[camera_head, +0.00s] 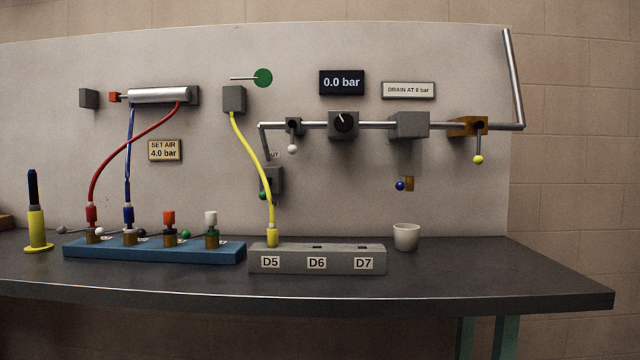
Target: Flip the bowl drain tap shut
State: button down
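The bowl drain tap (409,184) is a small brass piece below the grey block (411,125) on the air line. A blue-knobbed lever (400,186) sits at its left side, level with the tap's lower part. Whether the tap is open or shut I cannot tell for sure. The bowl between the block and the tap is hard to make out. A sign (408,90) above the block reads "DRAIN AT 0 bar". My gripper and arm are not in view.
A white cup (405,237) stands on the dark bench (450,270) below the tap. The gauge (342,82) reads 0.0 bar. A yellow-knobbed brass valve (468,126) and a white-knobbed valve (293,127) flank the regulator and block. A yellow hose (257,160) runs to D5.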

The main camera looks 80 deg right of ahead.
aim_at(399, 186)
jog(key=i, duration=1.05)
jog(key=z, duration=4.1)
